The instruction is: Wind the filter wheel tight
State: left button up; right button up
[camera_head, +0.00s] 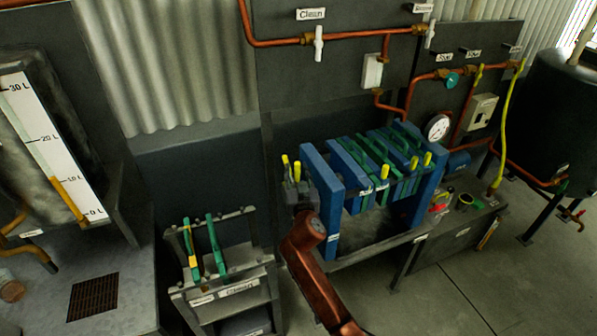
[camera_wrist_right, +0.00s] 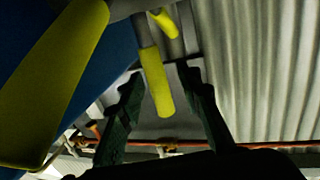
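The filter press has a blue frame (camera_head: 322,190) and green plates. At its left end two yellow grips show, which appear to belong to the filter wheel (camera_head: 297,171); the rest of it is mostly hidden by my right gripper and arm. In the right wrist view a yellow wheel grip (camera_wrist_right: 157,90) lies between the two dark fingers of my right gripper (camera_wrist_right: 160,74). The fingers are spread, with gaps on both sides of the grip. Another yellow grip (camera_wrist_right: 50,85) is large and close at the left. My left gripper is in neither view.
A grey stand (camera_head: 235,287) with green plates is left of the press. A gauge (camera_head: 437,127), pipes and valves line the wall behind. A tank with a litre scale (camera_head: 45,150) is at far left. Floor (camera_head: 450,290) is free at lower right.

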jog(key=shift+c, duration=0.4)
grip_shut()
jog(key=shift+d, duration=0.1)
